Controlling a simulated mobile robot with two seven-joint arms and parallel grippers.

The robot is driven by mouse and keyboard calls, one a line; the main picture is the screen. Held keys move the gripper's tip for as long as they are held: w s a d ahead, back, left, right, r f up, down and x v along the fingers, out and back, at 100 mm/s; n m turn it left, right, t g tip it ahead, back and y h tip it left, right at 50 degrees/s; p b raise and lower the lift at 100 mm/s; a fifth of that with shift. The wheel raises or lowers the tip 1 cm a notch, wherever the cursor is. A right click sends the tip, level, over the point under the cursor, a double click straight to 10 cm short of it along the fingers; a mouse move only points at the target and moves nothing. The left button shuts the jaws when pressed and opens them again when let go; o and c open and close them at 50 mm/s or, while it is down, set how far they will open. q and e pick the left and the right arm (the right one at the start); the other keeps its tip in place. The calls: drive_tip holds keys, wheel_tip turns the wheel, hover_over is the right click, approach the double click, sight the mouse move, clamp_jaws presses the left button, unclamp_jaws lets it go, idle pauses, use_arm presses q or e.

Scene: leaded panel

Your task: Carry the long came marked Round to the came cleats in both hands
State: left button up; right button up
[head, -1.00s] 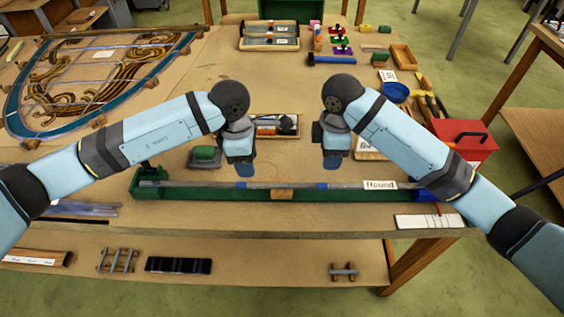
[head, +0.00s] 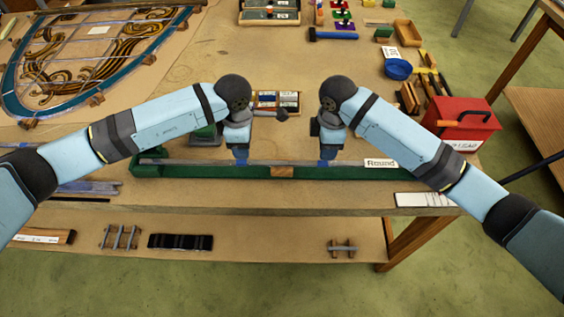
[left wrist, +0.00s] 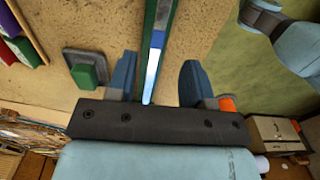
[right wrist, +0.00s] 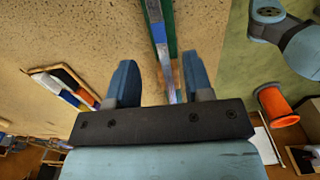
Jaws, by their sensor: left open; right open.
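The long came is a thin grey strip (head: 285,162) with blue bands, lying along the green trough (head: 225,171) at the table's front edge. The white label reading Round (head: 380,162) is near its right end. My left gripper (head: 240,160) is over the left part of the came, open; in the left wrist view the came (left wrist: 152,72) runs between its fingers. My right gripper (head: 327,160) is over the right part, open, and the came (right wrist: 161,50) runs between its fingers too. Two grey barred holders (head: 118,236) (head: 342,247) on the lower shelf may be the cleats.
A red box with a black handle (head: 460,122) stands right of the trough. A green block (head: 205,135) and a small tray (head: 275,101) are behind the trough. The leaded panel (head: 95,60) lies at the back left. The lower shelf (head: 270,255) has bare room in its middle.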

sight(246, 162)
use_arm(q)
wheel_tip(246, 162, down, 7)
drive_tip(key=shift+r, duration=0.15)
use_arm(e)
wheel_tip(246, 162, down, 7)
drive_tip(key=shift+r, duration=0.2)
use_arm(q)
clamp_jaws()
use_arm(e)
clamp_jaws()
use_arm(q)
drive_tip(key=shift+w, duration=0.1)
use_arm(e)
drive_tip(key=shift+w, duration=0.1)
